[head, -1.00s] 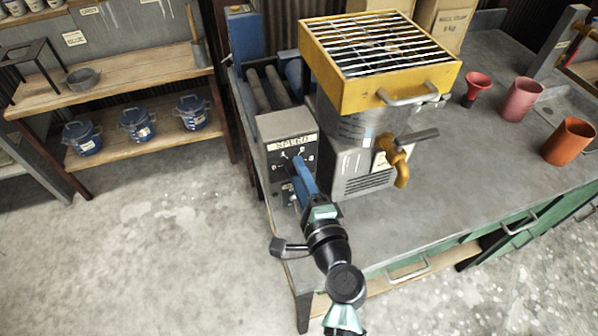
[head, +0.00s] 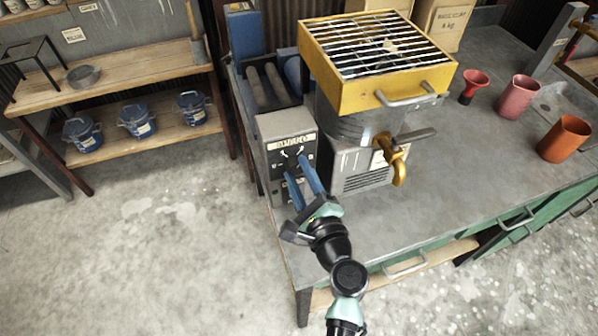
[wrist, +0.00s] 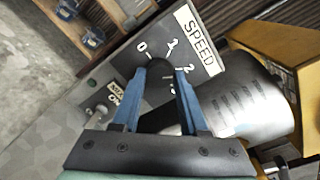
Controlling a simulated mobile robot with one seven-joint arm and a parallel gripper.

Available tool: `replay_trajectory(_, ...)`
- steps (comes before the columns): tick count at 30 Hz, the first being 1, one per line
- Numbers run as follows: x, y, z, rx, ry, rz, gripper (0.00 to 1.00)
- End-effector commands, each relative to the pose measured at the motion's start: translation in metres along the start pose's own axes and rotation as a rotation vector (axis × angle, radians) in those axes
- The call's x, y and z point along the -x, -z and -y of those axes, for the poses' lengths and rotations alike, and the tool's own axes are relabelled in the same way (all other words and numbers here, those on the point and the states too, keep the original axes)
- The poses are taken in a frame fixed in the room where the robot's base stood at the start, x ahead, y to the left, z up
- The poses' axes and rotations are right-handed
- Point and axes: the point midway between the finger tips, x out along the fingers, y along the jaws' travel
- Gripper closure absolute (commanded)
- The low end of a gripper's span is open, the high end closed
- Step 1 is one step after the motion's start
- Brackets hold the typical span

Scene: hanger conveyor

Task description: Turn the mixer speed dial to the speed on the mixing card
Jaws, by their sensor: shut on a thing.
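The grey mixer control box (head: 272,126) stands at the bench's left end, with a SPEED label on its face. In the wrist view, the black speed dial (wrist: 159,72) sits below the SPEED label (wrist: 196,39), with number marks around it, 0 and 2 among them. My gripper (wrist: 164,72) has its two blue fingers on either side of the dial and is shut on it. In the head view my gripper (head: 297,167) reaches the box face and hides the dial. The dial's pointer cannot be made out. No mixing card can be read.
The mixer body with a yellow grated hopper (head: 382,98) and brass tap (head: 399,172) stands right of the box. A small MIXER-type switch plate (wrist: 105,100) sits beside the dial.

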Motion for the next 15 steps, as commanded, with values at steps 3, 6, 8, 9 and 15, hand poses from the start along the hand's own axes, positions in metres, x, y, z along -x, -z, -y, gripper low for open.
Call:
replay_trajectory(3,0.0005,0.0011,-0.0011,-0.003,-0.002,-0.002,1.0)
replay_trajectory(6,0.0005,0.0011,-0.0011,-0.002,-0.002,-0.002,1.0)
replay_trajectory(8,0.0005,0.0011,-0.0011,-0.002,-0.002,-0.002,1.0)
replay_trajectory(9,0.0005,0.0011,-0.0012,-0.001,-0.002,-0.002,1.0)
replay_trajectory(15,0.0003,0.0008,-0.0008,-0.001,-0.002,-0.001,0.27)
